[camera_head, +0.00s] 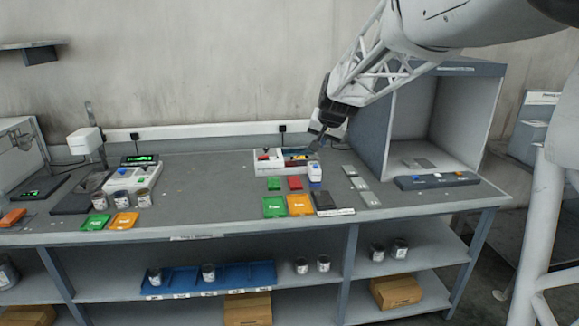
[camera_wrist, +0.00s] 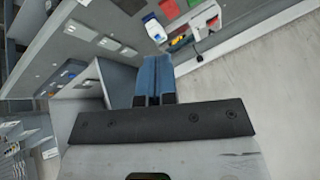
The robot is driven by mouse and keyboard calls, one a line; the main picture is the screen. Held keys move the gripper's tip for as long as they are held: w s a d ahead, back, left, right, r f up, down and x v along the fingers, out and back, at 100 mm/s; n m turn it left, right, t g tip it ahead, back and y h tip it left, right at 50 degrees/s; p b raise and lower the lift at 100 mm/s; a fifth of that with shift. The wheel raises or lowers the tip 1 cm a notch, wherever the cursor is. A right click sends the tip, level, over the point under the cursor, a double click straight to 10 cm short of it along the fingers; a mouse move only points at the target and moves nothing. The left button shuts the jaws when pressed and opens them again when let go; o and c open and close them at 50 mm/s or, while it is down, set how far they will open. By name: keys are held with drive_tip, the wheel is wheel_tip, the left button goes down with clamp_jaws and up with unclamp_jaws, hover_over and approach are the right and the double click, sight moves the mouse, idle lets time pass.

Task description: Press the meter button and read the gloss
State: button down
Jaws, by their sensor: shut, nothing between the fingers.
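A small white handheld device with a blue part (camera_head: 315,174), which looks like the meter, stands on the bench right of centre. It also shows at the top of the wrist view (camera_wrist: 155,29). Any reading on it is too small to make out. My gripper (camera_head: 318,136) is above the back of the bench, higher than the device and apart from it. In the wrist view its two blue fingers (camera_wrist: 153,68) are together with nothing between them.
A white tray (camera_head: 262,170) with coloured items lies behind the device. Green and orange cards (camera_head: 300,206), a dark panel (camera_head: 325,201) and grey plates (camera_head: 360,184) lie around it. A grey booth (camera_head: 371,130) with a button panel (camera_head: 437,182) stands right. A white instrument (camera_head: 118,182) stands left.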

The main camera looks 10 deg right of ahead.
drive_tip(key=w+d+f+m+t, duration=0.1)
drive_tip(key=w+d+f, duration=0.1)
drive_tip(key=w, duration=0.7)
drive_tip(key=w+d+f+m+t, duration=0.1)
drive_tip(key=w+f, duration=0.1)
drive_tip(key=w, duration=0.7)
drive_tip(key=m+t, duration=0.1)
drive_tip(key=m, duration=0.1)
hover_over(317, 165)
wheel_tip(317, 165, down, 8)
drive_tip(key=shift+r, duration=0.15)
drive_tip(key=shift+f, duration=0.2)
drive_tip(key=shift+f, duration=4.2)
